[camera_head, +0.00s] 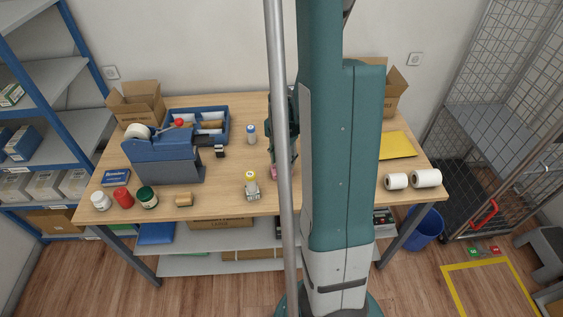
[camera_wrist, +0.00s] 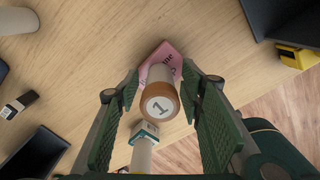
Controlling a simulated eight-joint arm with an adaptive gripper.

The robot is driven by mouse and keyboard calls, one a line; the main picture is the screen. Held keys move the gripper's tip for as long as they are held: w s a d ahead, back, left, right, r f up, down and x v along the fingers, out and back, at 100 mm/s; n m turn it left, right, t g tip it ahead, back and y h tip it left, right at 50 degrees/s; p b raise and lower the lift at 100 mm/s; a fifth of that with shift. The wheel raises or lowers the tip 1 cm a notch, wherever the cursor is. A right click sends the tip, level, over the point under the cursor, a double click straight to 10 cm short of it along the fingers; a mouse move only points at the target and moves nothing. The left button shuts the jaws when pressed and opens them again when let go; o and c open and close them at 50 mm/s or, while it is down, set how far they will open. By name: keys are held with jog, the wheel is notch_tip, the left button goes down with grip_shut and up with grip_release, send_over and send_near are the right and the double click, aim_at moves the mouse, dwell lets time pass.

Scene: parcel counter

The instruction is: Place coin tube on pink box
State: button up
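A coin tube (camera_wrist: 160,98) with a white end marked "1" and an orange-brown rim stands between my fingers in the wrist view, its far end over the pink box (camera_wrist: 172,52). I cannot tell whether the tube touches the box. My gripper (camera_wrist: 160,75) is open around the tube, with a gap on each side. In the head view only a sliver of the pink box (camera_head: 273,173) shows beside the pole; the tube is hidden there.
A yellow-topped tube on a small square base (camera_head: 251,186) stands close by, left of the pink box. A blue-capped tube (camera_head: 251,133) stands farther back. A blue-grey tape dispenser (camera_head: 165,160) is at left, and white rolls (camera_head: 426,178) are at right.

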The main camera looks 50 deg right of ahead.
jog(key=shift+r, duration=6)
jog(key=w+a+r+m+t+h, duration=0.15)
jog(key=a+r+m, duration=0.35)
jog(key=a, duration=0.5)
jog(key=w+a+r+m+t, duration=0.15)
jog(key=a+r+m, duration=0.35)
jog(key=a, duration=0.5)
jog(key=s+a+r+m+t, duration=0.1)
jog(key=s+a+r+m, duration=0.1)
jog(key=a, duration=0.4)
jog(key=s+a+r+m+t+y, duration=0.1)
jog(key=s+a+r+m, duration=0.1)
jog(key=a, duration=0.4)
jog(key=s+a+r+m+t, duration=0.2)
jog(key=s+a+m, duration=0.1)
jog(key=a+m, duration=0.2)
jog(key=shift+s+a+r, duration=0.15)
jog(key=shift+a+r, duration=0.25)
jog(key=shift+a, duration=0.2)
